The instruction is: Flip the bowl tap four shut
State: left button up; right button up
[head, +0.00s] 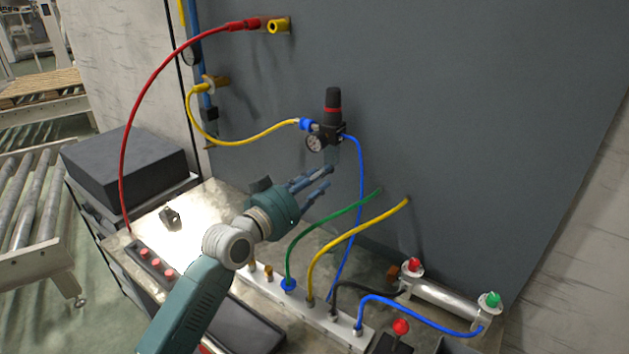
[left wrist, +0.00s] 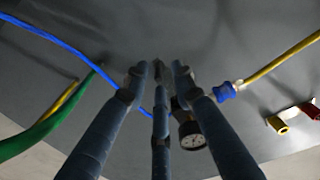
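The black regulator (head: 328,132) with a red ring and a round gauge (head: 314,144) is on the grey panel. A dim bowl (head: 332,156) seems to hang below it; I cannot make out a tap or its number. My left gripper (head: 328,176) is just below the bowl, its blue-grey fingers apart with nothing visible between them. In the left wrist view, the fingers (left wrist: 159,72) point at the panel, and the gauge (left wrist: 192,136) shows beside the right finger, which partly hides the regulator. My right gripper is not in view.
A yellow hose (head: 245,139) and a blue hose (head: 360,185) join the regulator. Green (head: 325,217) and yellow (head: 350,232) hoses arch from a white manifold (head: 318,318) below. A metal cylinder (head: 440,297) lies at the right. The upper right panel (head: 500,90) is clear.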

pick_arm(q)
jog(key=v, duration=1.2)
jog(key=shift+s, duration=0.1)
